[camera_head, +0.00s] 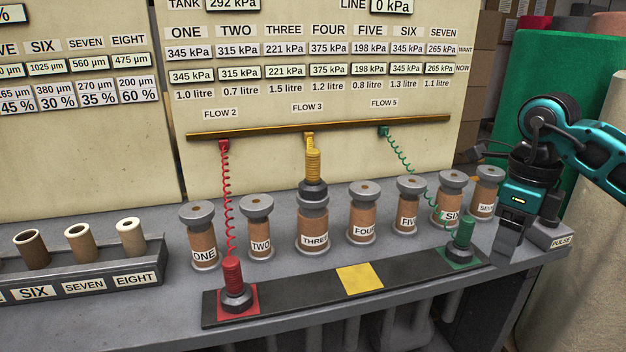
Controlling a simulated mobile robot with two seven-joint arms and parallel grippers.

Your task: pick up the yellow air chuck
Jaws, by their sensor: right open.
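The yellow air chuck (313,166) stands upright on top of the spool labelled THREE (313,225). It has a yellow coiled upper part and a dark grey lower body. Its top reaches up to the wooden rail (270,133) below the FLOW 3 label. My left gripper is not in view.
A red chuck (233,280) and a green chuck (462,240) stand on the dark strip (300,293), with coiled hoses up to the rail. The strip's yellow square (360,279) is bare. Several spools, including FOUR (362,215), line the bench. A tube tray (90,282) stands left.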

